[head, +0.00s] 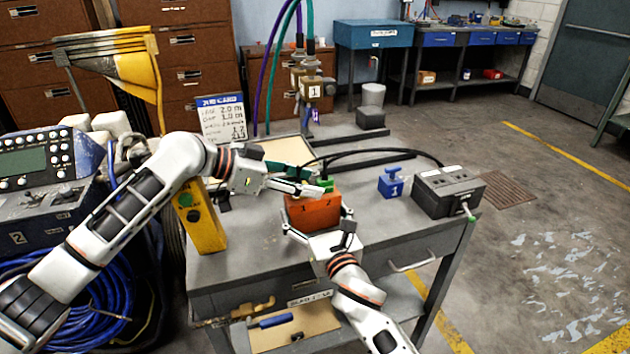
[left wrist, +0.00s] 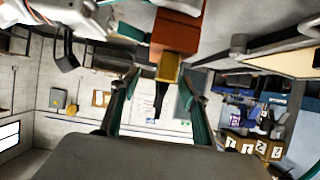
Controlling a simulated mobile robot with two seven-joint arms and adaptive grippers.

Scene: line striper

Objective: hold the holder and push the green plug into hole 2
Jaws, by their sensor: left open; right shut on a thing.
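The orange holder (head: 312,214), marked 1 and 2, stands on the grey table. My right gripper (head: 317,222) is shut on it, a finger at each side. It also shows in the left wrist view (left wrist: 178,30). The green plug (head: 326,184) is at the top of the holder, over its right part near the 2. How deep it sits cannot be told, as my left gripper partly hides it. My left gripper (head: 316,181) is open just above the holder, its fingertips close to the plug. Its teal fingers stand apart in the left wrist view (left wrist: 160,85).
A blue plug (head: 390,184) marked 1 stands on the table to the right, beside a dark grey box (head: 447,191) with a black cable. A yellow post (head: 200,222) stands at the table's left. The front right tabletop is clear.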

